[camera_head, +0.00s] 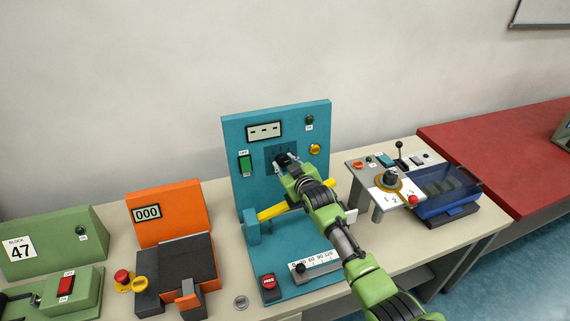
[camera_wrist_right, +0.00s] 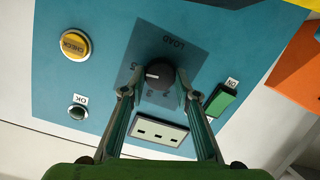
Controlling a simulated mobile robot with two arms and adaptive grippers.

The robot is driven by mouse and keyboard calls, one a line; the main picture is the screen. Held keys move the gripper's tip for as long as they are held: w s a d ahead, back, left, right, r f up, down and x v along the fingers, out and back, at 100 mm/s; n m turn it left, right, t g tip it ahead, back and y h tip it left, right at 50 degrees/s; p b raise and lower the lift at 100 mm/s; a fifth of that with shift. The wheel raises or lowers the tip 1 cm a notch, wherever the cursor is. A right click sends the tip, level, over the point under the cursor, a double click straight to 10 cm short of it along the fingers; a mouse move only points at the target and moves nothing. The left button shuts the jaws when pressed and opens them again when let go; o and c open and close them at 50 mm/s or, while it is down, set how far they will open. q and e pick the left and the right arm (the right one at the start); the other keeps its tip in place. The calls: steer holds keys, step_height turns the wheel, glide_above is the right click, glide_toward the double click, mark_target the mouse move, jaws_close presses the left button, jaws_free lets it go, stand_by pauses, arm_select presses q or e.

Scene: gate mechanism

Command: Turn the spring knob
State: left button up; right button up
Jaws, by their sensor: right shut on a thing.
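The black spring knob (camera_wrist_right: 159,74) sits on a darker square marked LOAD on the teal panel (camera_head: 240,195). In the right wrist view the lettering is upside down. A pale pointer line shows on the knob's face. My right gripper (camera_wrist_right: 159,88) has its two fingers on either side of the knob and is shut on it. In the head view the right gripper (camera_head: 287,164) reaches the dark square and mostly hides the knob. My left gripper is in neither view.
Around the knob are a dashed display (camera_head: 264,131), a green switch (camera_head: 246,163), a yellow CHECK button (camera_wrist_right: 74,45) and an OK lamp (camera_wrist_right: 77,113). A yellow bar (camera_head: 270,212) crosses below. An orange device (camera_head: 170,201) stands left, a blue bin (camera_head: 440,205) right.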

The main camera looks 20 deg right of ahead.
steer(key=o, duration=1.1)
steer(key=v, duration=1.2)
steer(key=shift+f, duration=0.1)
